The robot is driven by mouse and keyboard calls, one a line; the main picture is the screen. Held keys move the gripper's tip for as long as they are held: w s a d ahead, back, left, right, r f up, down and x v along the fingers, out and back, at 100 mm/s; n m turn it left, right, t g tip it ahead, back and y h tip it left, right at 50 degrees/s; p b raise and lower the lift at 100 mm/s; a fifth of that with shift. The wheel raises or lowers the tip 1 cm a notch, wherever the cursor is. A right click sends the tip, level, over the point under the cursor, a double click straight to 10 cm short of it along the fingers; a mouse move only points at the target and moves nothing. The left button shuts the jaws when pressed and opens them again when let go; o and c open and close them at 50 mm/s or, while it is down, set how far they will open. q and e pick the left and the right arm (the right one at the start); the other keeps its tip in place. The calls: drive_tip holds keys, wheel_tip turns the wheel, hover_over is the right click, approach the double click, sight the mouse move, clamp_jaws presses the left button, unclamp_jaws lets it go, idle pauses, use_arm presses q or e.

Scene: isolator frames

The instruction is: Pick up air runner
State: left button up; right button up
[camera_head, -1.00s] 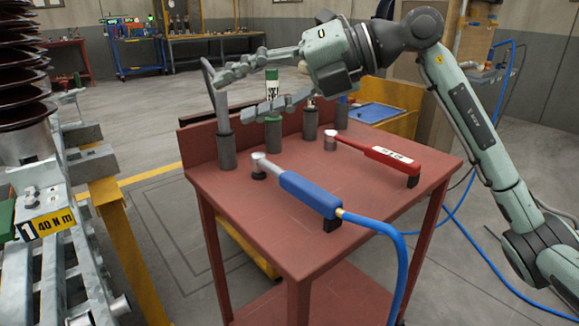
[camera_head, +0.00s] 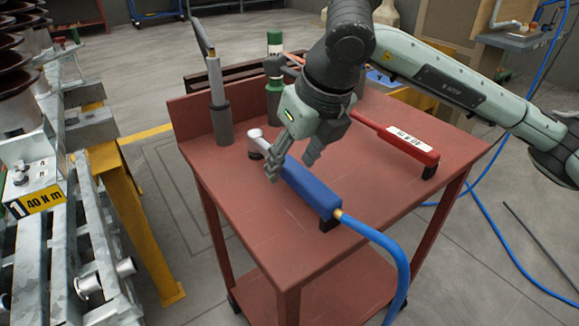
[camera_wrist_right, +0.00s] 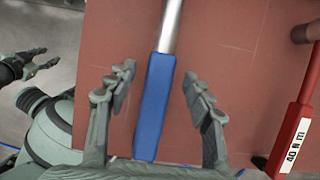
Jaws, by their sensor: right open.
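The air runner, a blue-handled tool (camera_head: 312,190) with a silver head and a blue hose, lies on the red cart's top (camera_head: 250,205). In the right wrist view its blue handle (camera_wrist_right: 155,105) runs between my fingers. My right gripper (camera_head: 292,170) is open and points down over the handle near the head end. Its fingers (camera_wrist_right: 158,75) stand on either side of the handle, with a gap on both sides. Part of a gripper that looks like my left one (camera_wrist_right: 32,68) shows small at the left edge of the wrist view; its opening is unclear.
A red torque wrench (camera_head: 400,142) lies to the right on the cart. Upright tools in holders (camera_head: 218,105) stand along the cart's back edge, partly behind my arm.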

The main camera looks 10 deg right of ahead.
drive_tip(key=shift+x, duration=1.25)
clamp_jaws()
drive_tip(key=shift+r, duration=0.1)
